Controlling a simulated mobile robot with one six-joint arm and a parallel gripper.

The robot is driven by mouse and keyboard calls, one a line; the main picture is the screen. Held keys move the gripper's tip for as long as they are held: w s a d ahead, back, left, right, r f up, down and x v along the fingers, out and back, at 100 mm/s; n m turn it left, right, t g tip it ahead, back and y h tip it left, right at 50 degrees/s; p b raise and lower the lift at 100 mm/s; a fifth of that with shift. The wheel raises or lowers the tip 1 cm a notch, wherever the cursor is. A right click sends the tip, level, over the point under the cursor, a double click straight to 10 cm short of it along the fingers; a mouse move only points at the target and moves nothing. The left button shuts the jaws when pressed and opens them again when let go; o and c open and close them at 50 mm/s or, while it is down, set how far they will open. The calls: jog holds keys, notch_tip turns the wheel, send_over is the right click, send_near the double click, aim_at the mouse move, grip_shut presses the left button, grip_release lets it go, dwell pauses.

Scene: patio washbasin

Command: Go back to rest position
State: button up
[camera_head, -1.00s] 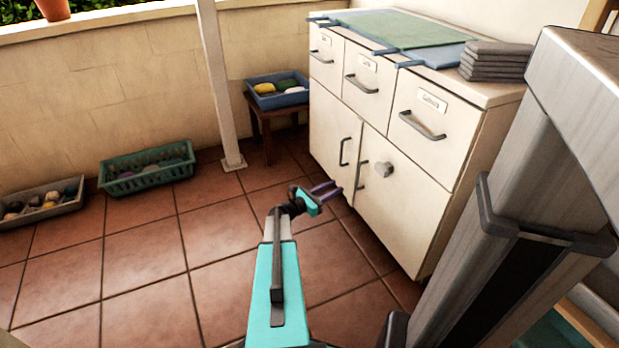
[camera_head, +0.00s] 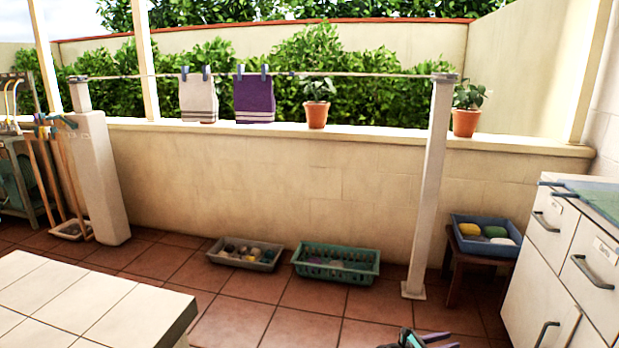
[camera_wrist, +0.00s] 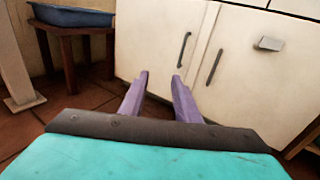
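My gripper (camera_wrist: 160,84) shows in the wrist view with its two purple fingers apart and nothing between them. It points toward the lower doors of the white cabinet (camera_wrist: 250,60), with the tiled floor below. In the head view only the top of my gripper (camera_head: 430,338) shows at the bottom edge, left of the cabinet (camera_head: 545,300). The rest of my arm is out of that view.
A blue bin (camera_head: 488,234) of coloured items sits on a wooden stool (camera_head: 462,265). A green basket (camera_head: 337,265) and a grey tray (camera_head: 243,255) lie on the floor by the wall. A white post (camera_head: 430,190) holds a clothesline. A tiled counter (camera_head: 80,305) fills the lower left.

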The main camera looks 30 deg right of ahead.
jog(key=w+a+t+y+p, duration=0.1)
jog(key=w+a+y+p, duration=0.2)
jog(key=a, duration=0.8)
jog(key=w+a+t+p, duration=0.1)
jog(key=w+a+p, duration=0.2)
jog(key=a+p, duration=0.55)
jog(key=w+a+t+y+p, duration=0.2)
jog(key=w+a, duration=0.2)
jog(key=a, duration=0.9)
jog(key=s+a+m+g+y+p, duration=0.1)
jog(key=s+a+m, duration=0.4)
jog(key=a, duration=0.6)
jog(key=s+a+m+g+y+p, duration=0.1)
jog(key=s+a+m+y+p, duration=0.2)
jog(key=a, duration=0.9)
jog(key=s+a+m+g+y+p, duration=0.1)
jog(key=s+a+m+y+p, duration=0.1)
jog(key=s+a+m+y, duration=0.4)
jog(key=s+a+r+y, duration=0.1)
jog(key=s+a, duration=0.2)
jog(key=a, duration=0.3)
jog(key=shift+s+a+m+g+p, duration=0.25)
jog(key=shift+s+m+g+p, duration=0.05)
jog(key=shift+s+g+p, duration=0.1)
jog(key=shift+d, duration=0.15)
